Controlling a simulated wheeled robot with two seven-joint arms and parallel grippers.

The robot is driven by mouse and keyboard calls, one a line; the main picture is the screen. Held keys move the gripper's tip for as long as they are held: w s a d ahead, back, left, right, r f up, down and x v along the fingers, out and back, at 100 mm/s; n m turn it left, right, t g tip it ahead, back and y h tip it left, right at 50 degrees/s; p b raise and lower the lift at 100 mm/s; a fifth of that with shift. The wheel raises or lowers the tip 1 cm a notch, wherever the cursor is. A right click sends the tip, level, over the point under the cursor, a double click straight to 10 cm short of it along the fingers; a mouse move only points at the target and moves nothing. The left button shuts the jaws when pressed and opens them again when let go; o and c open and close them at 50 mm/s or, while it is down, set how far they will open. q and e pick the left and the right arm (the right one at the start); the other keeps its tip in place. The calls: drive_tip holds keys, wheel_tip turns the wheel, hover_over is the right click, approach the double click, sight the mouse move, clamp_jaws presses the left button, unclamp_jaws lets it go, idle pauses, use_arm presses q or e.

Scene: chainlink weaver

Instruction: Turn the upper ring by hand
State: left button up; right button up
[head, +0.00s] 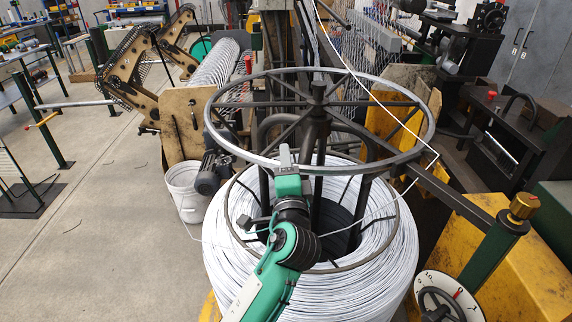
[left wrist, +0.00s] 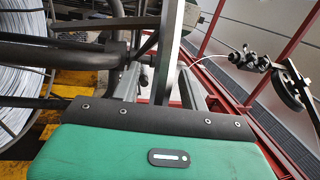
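The upper ring (head: 421,139) is a large flat steel hoop with dark spokes meeting at a central hub (head: 318,92), above a coil of white wire (head: 385,255). My left gripper (head: 285,158), on a green and black arm, is at the near rim of this ring, left of centre. In the left wrist view, the ring's grey rim (left wrist: 172,45) runs between the two fingers of my left gripper (left wrist: 162,88). A gap shows between the left finger and the rim, so the fingers look open around it. The right gripper is not in view.
A thinner lower ring (head: 398,225) lies over the coil. A white wire (head: 345,62) runs down across the upper ring. A white bucket (head: 187,190) and a motor (head: 212,172) stand left of the coil. A brass-knobbed post (head: 523,207) stands right.

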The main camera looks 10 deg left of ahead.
use_arm(q)
drive_tip(key=shift+s+f, duration=0.1)
drive_tip(key=shift+s, duration=0.05)
drive_tip(key=b+v, duration=0.5)
drive_tip(key=v, duration=0.8)
drive_tip(key=shift+s, duration=0.3)
